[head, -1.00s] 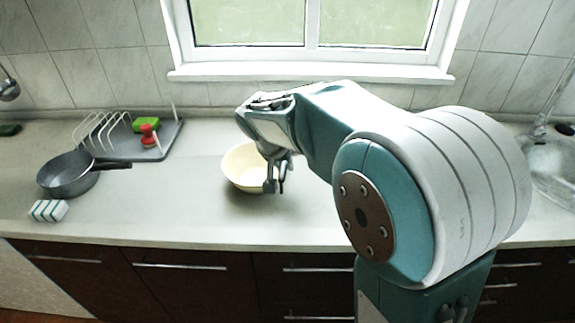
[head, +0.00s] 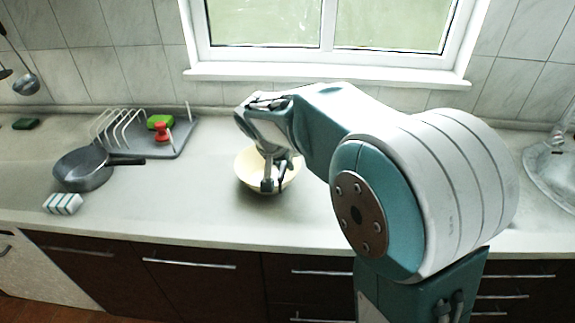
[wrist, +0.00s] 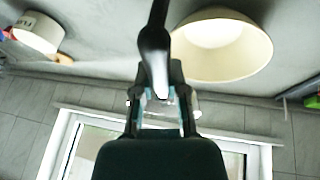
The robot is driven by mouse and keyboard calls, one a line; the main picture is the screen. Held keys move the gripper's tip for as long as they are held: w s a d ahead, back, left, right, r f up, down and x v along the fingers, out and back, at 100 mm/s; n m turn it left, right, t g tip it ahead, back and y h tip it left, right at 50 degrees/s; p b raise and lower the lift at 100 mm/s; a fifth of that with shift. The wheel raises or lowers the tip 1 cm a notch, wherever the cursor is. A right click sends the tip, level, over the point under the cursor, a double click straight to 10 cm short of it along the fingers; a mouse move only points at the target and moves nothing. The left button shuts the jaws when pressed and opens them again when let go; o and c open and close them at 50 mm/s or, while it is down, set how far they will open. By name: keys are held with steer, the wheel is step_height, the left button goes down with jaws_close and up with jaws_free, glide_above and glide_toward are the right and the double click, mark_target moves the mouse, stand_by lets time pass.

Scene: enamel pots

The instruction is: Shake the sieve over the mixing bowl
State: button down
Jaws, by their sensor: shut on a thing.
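The cream mixing bowl (head: 246,171) stands on the counter below the window, partly hidden by my gripper (head: 273,187). It also shows at the upper right of the wrist view (wrist: 240,66), beside the held handle. In the wrist view my gripper (wrist: 160,82) is shut on a dark handle (wrist: 153,42), taken to be the sieve's, which runs out of the top of the picture. The sieve's mesh and rim are not visible in either view. In the head view my gripper points down in front of the bowl; I cannot tell its exact height.
A grey pan (head: 84,172), a striped block (head: 63,203) and a dish rack (head: 181,143) with green and red items stand at the left. A sink (head: 550,172) is at the far right. The wrist view shows a white lettered container (wrist: 38,34).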

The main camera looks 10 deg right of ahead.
steer(key=shift+w+a, duration=0.35)
steer(key=shift+a, duration=0.45)
steer(key=shift+w+a, duration=0.35)
steer(key=shift+a, duration=0.45)
steer(key=shift+w+a, duration=0.15)
steer(key=shift+a, duration=0.2)
steer(key=shift+w+a, duration=0.15)
steer(key=shift+a, duration=0.15)
steer(key=shift+w+a, duration=0.15)
steer(key=shift+a, duration=0.2)
steer(key=shift+w+a, duration=0.3)
steer(key=shift+a, duration=0.55)
